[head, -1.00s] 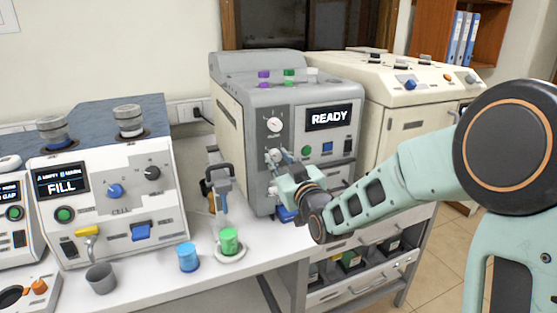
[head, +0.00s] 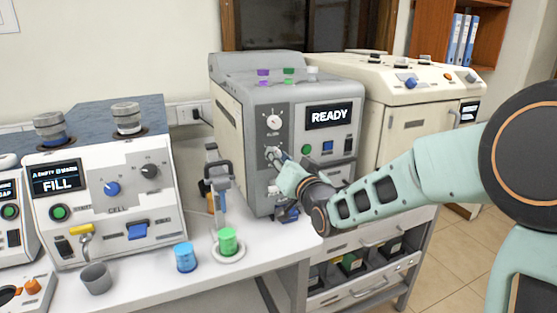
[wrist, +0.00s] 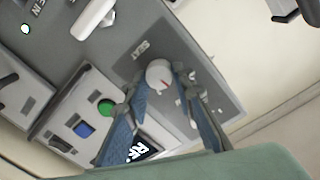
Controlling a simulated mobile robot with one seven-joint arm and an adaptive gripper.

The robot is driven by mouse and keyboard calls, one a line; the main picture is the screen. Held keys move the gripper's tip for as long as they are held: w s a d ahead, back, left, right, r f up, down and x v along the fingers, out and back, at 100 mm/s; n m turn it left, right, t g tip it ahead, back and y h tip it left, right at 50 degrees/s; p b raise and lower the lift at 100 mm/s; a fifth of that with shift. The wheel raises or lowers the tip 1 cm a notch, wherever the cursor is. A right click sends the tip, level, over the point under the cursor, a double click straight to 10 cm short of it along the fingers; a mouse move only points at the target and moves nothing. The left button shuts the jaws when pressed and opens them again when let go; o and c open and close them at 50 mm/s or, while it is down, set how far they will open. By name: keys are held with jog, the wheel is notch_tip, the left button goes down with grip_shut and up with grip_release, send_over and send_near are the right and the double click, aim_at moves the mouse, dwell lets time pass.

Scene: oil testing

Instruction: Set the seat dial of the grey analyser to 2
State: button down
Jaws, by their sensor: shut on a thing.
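The grey analyser (head: 234,115) stands at the middle of the bench, its screen reading READY. Its front panel has a column of pale dials. In the wrist view the seat dial (wrist: 160,74), beside a small SEAT label, is round and pale with a red mark. My gripper (wrist: 161,78) is shut on this dial, one blue-padded finger on each side. In the head view my gripper (head: 276,156) is at the panel below the upper dial (head: 274,122) and covers most of the held dial. The dial's setting cannot be read.
A white lever-like knob (wrist: 92,18), a green button (wrist: 105,108) and a blue button (wrist: 83,129) are near my fingers. On the bench stand a blue-lidded jar (head: 185,258), a green-lidded jar (head: 228,240) and a grey cup (head: 96,278).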

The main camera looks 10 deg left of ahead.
jog(key=m+p, duration=0.1)
jog(key=m, duration=0.4)
jog(key=shift+d, duration=0.1)
jog(key=shift+m+g+p, duration=0.3)
jog(key=shift+m+p, duration=0.75)
jog(key=shift+m, duration=1.35)
jog(key=shift+f, duration=0.1)
jog(key=c, duration=1.6)
grip_release()
jog(key=v, duration=1.2)
jog(key=shift+w+d+f, duration=0.1)
jog(key=shift+f, duration=0.1)
